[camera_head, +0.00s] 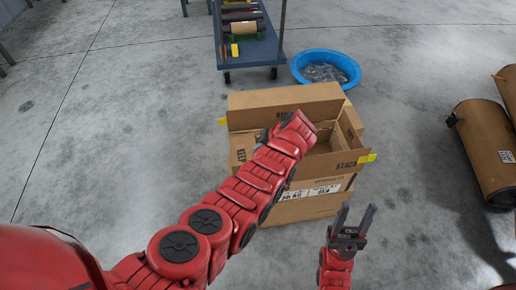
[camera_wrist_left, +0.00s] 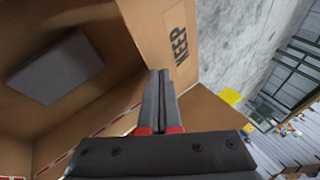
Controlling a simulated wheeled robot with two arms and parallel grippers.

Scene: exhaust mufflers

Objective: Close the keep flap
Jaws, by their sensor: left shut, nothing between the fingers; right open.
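The cardboard box (camera_head: 300,207) stands open, with flaps raised around its top. In the left wrist view, the flap printed KEEP (camera_wrist_left: 160,25) stands up from the box edge. My right gripper (camera_head: 355,210) is open and empty, in front of the box at the right.
A pale block (camera_wrist_left: 55,68) lies inside the box. Yellow tags (camera_head: 367,158) stick out at the box edges. Behind are a blue tub (camera_head: 298,68) and a cart (camera_head: 232,52). Brown cylinders (camera_head: 485,150) lie at the far right. The floor left of the box is clear.

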